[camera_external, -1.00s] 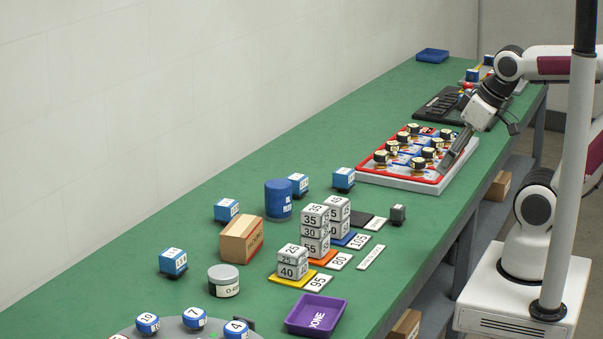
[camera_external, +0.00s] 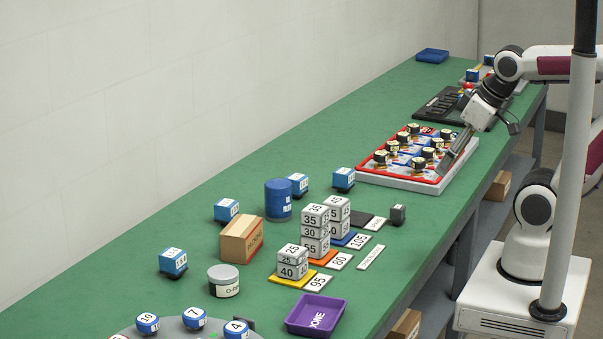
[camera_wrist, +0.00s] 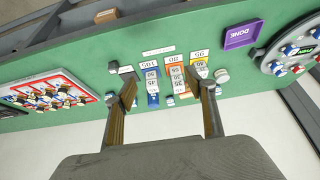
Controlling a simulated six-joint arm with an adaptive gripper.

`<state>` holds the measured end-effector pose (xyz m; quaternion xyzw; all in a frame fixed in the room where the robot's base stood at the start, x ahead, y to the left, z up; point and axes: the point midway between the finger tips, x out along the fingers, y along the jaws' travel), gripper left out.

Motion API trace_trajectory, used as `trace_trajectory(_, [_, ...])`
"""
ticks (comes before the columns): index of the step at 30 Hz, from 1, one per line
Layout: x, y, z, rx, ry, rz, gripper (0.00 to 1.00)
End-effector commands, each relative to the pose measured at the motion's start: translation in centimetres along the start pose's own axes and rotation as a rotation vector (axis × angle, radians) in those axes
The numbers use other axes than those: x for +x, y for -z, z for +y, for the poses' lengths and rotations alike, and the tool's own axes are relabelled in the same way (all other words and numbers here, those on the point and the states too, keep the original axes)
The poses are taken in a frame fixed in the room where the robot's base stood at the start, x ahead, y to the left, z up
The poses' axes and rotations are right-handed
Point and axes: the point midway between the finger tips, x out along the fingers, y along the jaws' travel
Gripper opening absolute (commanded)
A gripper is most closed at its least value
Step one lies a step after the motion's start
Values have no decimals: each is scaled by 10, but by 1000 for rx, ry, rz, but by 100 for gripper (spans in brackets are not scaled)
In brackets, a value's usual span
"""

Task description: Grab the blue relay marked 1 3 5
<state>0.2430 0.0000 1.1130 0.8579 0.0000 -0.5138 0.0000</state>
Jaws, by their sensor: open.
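Several blue relays with white label faces stand on the green bench in the external view: one at the front left (camera_external: 173,262), one behind it (camera_external: 227,210), one beside the blue cylinder (camera_external: 298,184), and one nearer the red-rimmed tray (camera_external: 344,179). Their markings are too small to read surely, so I cannot tell which is 1 3 5. My gripper (camera_external: 445,168) is apart from these four, over the right edge of the red-rimmed tray in that view. In the wrist view my gripper (camera_wrist: 168,88) has its two fingers spread wide with nothing held between them.
The red-rimmed tray (camera_external: 400,182) holds several black-and-gold pieces. Stacked numbered grey blocks (camera_external: 315,232), a brown box (camera_external: 240,240), a blue cylinder (camera_external: 278,201), a grey tin (camera_external: 223,281) and a purple DONE tray (camera_external: 316,316) crowd the nearer bench.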

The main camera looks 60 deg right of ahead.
Motion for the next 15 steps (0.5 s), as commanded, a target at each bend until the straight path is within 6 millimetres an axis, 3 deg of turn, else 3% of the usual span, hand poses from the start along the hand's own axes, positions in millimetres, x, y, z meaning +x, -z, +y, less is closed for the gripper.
trace_trajectory(8, [1, 6, 1, 1, -2, 6, 55])
trace_trajectory(15, [9, 40, 4, 3, -14, 38, 55])
